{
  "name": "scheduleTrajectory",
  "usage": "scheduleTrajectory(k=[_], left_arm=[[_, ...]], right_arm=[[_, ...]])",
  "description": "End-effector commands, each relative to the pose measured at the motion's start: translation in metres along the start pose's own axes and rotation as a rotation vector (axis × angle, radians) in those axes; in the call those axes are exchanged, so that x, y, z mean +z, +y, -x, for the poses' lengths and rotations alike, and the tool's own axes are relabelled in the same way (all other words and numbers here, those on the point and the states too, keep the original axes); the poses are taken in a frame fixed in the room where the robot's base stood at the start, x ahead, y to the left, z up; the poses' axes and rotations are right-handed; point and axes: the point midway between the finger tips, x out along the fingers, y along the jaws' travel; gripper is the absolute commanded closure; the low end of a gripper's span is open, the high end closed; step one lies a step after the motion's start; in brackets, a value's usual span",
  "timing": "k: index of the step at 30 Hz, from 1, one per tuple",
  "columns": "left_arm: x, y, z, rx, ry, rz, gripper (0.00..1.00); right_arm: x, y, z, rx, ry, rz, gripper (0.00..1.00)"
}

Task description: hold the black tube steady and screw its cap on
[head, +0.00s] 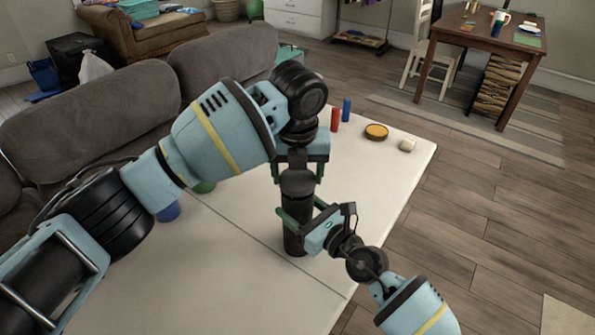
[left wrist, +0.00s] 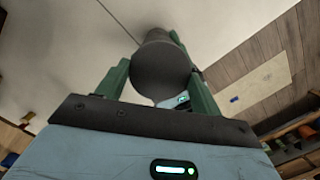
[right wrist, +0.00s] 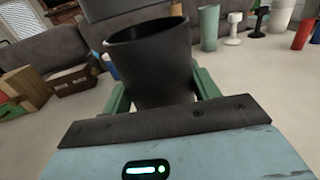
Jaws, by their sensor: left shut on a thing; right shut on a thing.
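The black tube (head: 295,240) stands upright on the white table, and my right gripper (head: 297,215) is shut around its upper part. The dark grey cap (head: 297,183) is held above the tube by my left gripper (head: 300,168), which is shut on it from above. In the right wrist view the tube (right wrist: 152,70) shows its open mouth, and the dark cap (right wrist: 125,8) hangs over it, apparently apart from the rim. The left wrist view shows the cap (left wrist: 160,72) between the green fingers. It hides most of the tube there.
On the white table (head: 240,265) are a red cylinder (head: 335,119), a blue cylinder (head: 347,110), an orange round piece (head: 376,131) and a cream block (head: 408,144). Blue (head: 168,211) and green (head: 204,187) items lie partly behind my left arm. A grey sofa (head: 95,105) borders the table.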

Motion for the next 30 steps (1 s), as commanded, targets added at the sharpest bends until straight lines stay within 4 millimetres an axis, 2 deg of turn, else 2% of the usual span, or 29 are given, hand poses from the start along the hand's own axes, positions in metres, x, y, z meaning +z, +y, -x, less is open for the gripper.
scheduleTrajectory(k=[22,23,26,30], left_arm=[[-0.001,0.000,-0.011,0.000,-0.001,0.001,0.55],[-0.001,0.000,-0.012,0.000,-0.001,0.001,0.55],[-0.001,0.000,-0.011,-0.002,-0.001,-0.016,0.55],[-0.001,0.001,-0.011,-0.018,0.001,-0.142,0.55]], right_arm=[[0.000,0.000,0.000,0.000,0.000,0.000,0.81],[0.000,0.000,0.000,0.000,0.000,0.000,1.00],[0.000,0.000,0.000,0.000,0.000,0.000,1.00],[0.000,0.000,0.000,0.000,0.000,0.000,1.00]])
